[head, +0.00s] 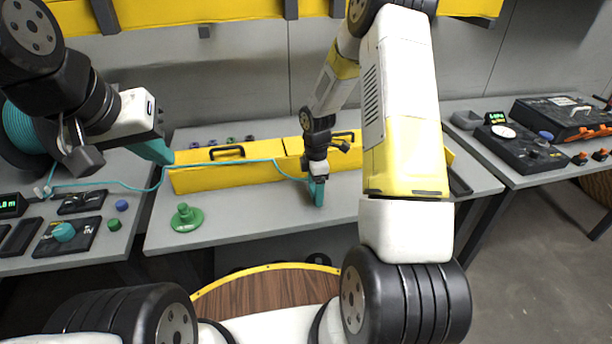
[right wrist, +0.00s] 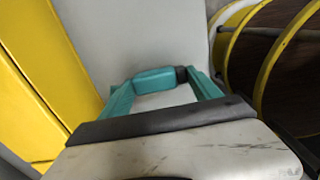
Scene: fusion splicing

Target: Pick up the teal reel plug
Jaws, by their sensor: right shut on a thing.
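The teal reel plug (right wrist: 155,79) is a small teal block with a dark end. In the right wrist view it sits between the teal fingertips of my right gripper (right wrist: 160,85), which is shut on it. In the head view my right gripper (head: 317,192) points down over the middle table's front, and the plug is hard to tell from the fingers. A thin teal cable (head: 225,163) runs from the teal reel (head: 20,130) at the left to this gripper. My left gripper (head: 158,151) is near the cable by the left table; its finger gap is not clear.
A long yellow case (head: 215,180) with black handles lies on the middle table (head: 250,220). A green stepped piece (head: 187,217) stands in front of it. Black devices (head: 68,236) are on the left table, and more instruments (head: 520,140) are on the right table.

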